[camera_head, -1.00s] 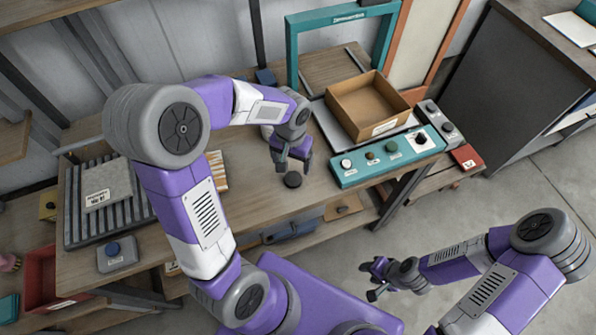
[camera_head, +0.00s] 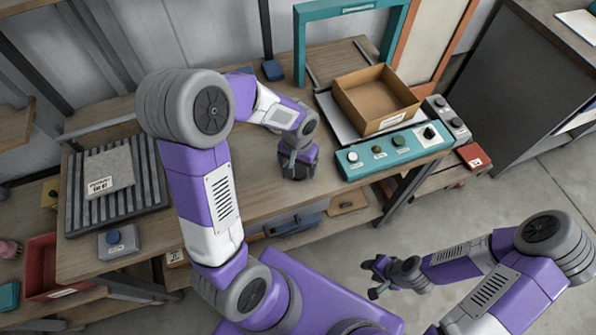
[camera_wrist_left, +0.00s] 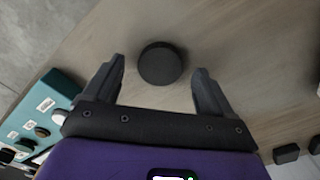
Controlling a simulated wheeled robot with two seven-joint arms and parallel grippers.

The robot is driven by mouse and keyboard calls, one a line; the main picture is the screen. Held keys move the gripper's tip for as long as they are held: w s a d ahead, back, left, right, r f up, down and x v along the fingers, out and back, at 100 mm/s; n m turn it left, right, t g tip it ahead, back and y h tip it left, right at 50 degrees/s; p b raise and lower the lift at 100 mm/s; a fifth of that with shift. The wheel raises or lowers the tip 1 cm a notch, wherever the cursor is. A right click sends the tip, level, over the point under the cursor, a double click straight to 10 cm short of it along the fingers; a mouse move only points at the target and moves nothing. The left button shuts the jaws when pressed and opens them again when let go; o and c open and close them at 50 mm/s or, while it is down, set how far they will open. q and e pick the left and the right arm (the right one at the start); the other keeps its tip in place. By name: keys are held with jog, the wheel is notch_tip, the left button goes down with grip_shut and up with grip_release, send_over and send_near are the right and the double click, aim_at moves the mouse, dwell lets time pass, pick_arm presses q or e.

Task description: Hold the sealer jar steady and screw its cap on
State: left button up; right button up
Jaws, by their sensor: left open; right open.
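A dark round cap (camera_wrist_left: 161,63) lies on the wooden workbench (camera_wrist_left: 255,45), seen from above in the left wrist view. My left gripper (camera_head: 297,168) is open over the bench. In the left wrist view its two fingers stand on either side of the cap, with a gap on each side. In the head view the gripper largely hides the cap. I cannot make out the sealer jar in either current view. My right gripper (camera_head: 372,279) is open and empty, out in front of the bench over the floor.
A teal control panel (camera_head: 393,150) and an open cardboard box (camera_head: 350,108) are right of my left gripper. A teal frame (camera_head: 300,45) stands behind. A ribbed grey tray (camera_head: 80,205) and a blue-button box (camera_head: 118,243) are at left.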

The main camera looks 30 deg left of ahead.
aim_at(298, 170)
pick_arm(q)
jog(key=shift+f, duration=0.6)
jog(key=shift+c, duration=0.4)
jog(key=c, duration=1)
jog(key=shift+r, duration=0.1)
notch_tip(298, 170, up, 10)
jog(key=p, duration=0.2)
jog(key=shift+p, duration=0.35)
